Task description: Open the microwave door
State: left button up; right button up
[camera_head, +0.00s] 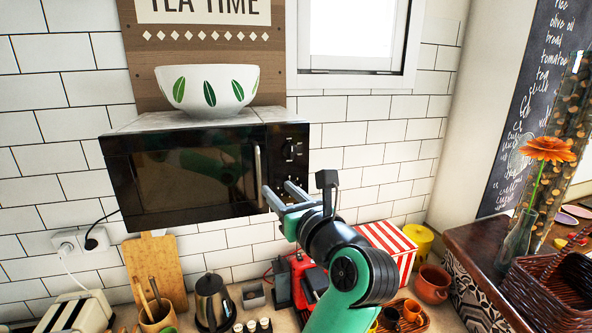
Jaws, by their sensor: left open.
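The black microwave (290,150) is mounted high against the tiled wall, and its dark glass door (190,180) looks shut. A vertical silver handle (258,172) runs along the door's right edge. My left gripper (277,188) is open and empty, with its two fingers pointing toward the microwave front. The fingertips are just right of the handle's lower end, in front of the control panel. I cannot tell whether a finger touches the microwave. My right gripper is not in view.
A white bowl with green leaves (207,88) stands on top of the microwave. Below are a kettle (213,300), a red appliance (300,282), a cutting board (155,265) and a striped box (388,245). The space in front of the door looks clear.

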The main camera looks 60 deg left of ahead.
aim_at(260, 176)
pick_arm(q)
jog(key=a, duration=0.3)
jog(key=a+p, duration=0.1)
jog(key=a, duration=0.3)
jog(key=a+p, duration=0.1)
jog(key=a, duration=0.2)
jog(key=shift+w+a+f, duration=0.3)
jog(key=shift+w, duration=0.1)
jog(key=shift+w+a+f, duration=0.1)
jog(key=shift+a, duration=0.4)
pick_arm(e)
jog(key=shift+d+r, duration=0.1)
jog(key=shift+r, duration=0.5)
pick_arm(q)
grip_shut()
